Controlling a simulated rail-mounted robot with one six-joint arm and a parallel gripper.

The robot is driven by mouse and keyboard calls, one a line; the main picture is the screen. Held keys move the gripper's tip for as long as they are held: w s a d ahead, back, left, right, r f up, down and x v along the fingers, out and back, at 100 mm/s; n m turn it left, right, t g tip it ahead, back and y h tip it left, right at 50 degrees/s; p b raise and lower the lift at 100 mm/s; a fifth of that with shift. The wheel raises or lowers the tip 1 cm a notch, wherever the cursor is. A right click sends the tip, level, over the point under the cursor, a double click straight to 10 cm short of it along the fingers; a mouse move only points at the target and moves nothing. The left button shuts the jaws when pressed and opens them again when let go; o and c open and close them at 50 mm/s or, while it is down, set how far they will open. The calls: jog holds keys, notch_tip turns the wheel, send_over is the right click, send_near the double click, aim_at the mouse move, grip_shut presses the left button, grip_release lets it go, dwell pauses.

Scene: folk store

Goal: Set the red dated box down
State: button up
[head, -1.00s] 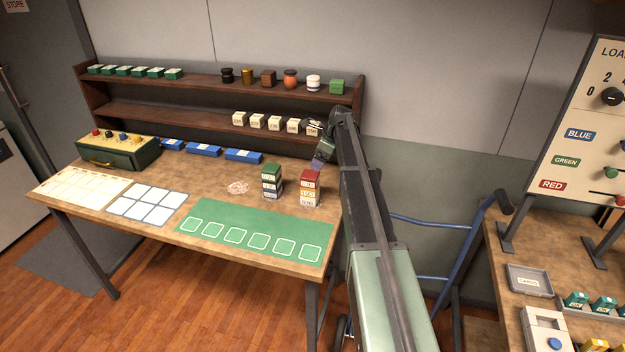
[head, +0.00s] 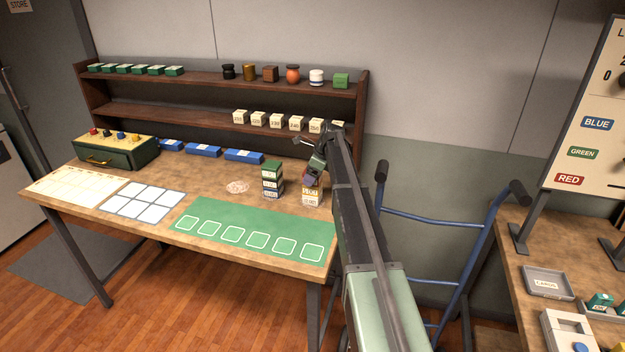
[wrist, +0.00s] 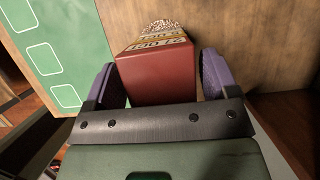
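The red box (wrist: 156,75) is on top of the right-hand stack on the workbench. In the wrist view it lies between the two purple fingers of my gripper (wrist: 162,80), one on each side. The fingers look open around it, with a slim gap at the right; contact is hard to judge. Below it in the head view are a yellow box (head: 311,191) and a white box (head: 310,201) with printed labels. My gripper (head: 314,172) is over this stack in the head view and hides most of the red box.
A second stack with a green top (head: 272,166) stands close to the left. A green mat (head: 255,222) with outlined squares lies along the front edge. A white grid sheet (head: 143,202) lies farther left. Shelves (head: 215,112) with small boxes and jars stand behind.

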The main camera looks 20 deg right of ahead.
jog(key=c, duration=0.8)
notch_tip(320, 180, up, 20)
jog(key=p, duration=2)
jog(key=shift+r, duration=0.15)
